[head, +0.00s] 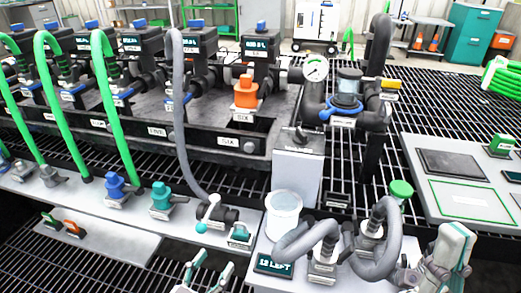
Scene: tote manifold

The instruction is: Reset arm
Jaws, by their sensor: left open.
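My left gripper (214,264) shows at the bottom edge, left of centre. Its two pale, teal-edged fingers stand apart with nothing between them, in front of the grey ledge. My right gripper (448,255) shows at the lower right, beside the light grey stand with the curved grey hoses (402,245). Its pale fingers with teal edges are seen from the side and overlap, so its opening is unclear. I see no object held in it. Most of both arms is outside the picture.
A white cup (283,212) and a "12 LEFT" display (273,266) sit on the stand between my grippers. A manifold with green hoses (105,90), an orange valve (246,92) and a gauge (316,68) stands behind. A grey panel (425,205) lies at right.

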